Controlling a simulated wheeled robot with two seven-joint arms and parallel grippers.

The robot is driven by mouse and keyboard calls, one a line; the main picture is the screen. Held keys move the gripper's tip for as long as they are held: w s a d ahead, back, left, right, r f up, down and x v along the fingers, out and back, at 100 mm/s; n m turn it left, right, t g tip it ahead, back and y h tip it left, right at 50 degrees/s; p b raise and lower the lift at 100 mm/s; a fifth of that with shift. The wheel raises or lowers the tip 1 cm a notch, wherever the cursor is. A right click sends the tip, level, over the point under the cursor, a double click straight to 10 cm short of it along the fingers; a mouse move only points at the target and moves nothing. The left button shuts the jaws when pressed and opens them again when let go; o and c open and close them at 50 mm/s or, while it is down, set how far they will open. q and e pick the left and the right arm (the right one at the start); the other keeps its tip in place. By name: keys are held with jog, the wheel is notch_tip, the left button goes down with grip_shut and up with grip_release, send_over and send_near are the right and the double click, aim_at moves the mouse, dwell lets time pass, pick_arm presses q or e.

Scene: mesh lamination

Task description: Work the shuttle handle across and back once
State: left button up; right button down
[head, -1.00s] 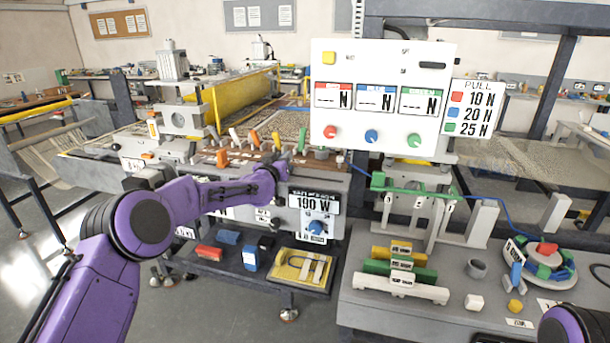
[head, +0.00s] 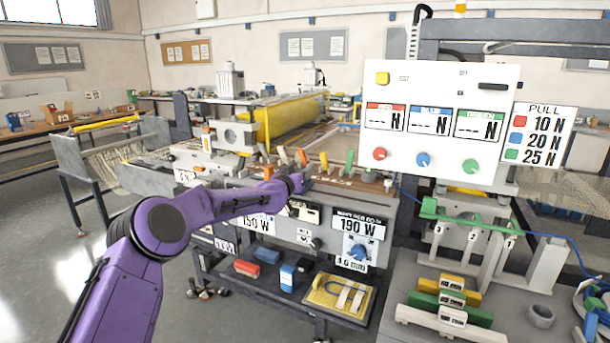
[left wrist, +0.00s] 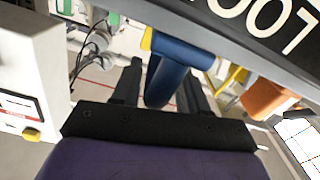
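My left gripper (head: 300,182) is at the front edge of the long machine, by its row of coloured handles. In the left wrist view my left gripper (left wrist: 160,88) has its two dark fingers spread, with a blue handle (left wrist: 170,82) between them. A gap shows on the left of the handle, and I cannot tell whether the right finger touches it. An orange handle (left wrist: 268,100) stands to the right of the fingers. I cannot tell from any label which handle is the shuttle handle. My right gripper is out of view.
Orange handles (head: 283,155) and a green handle (head: 349,161) stand close around the left gripper. A white panel (head: 440,120) with coloured knobs rises to the right. A lower shelf (head: 230,277) carries small blocks. The floor at left is open.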

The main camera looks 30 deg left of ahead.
pick_arm(q)
jog(key=shift+s+d, duration=0.1)
jog(key=shift+s+d+f, duration=0.1)
jog(key=shift+s+d, duration=0.05)
jog(key=shift+s, duration=0.25)
jog(key=s+b, duration=0.3)
jog(key=s, duration=0.6)
jog(key=shift+s, duration=0.3)
jog(key=shift+d, duration=0.1)
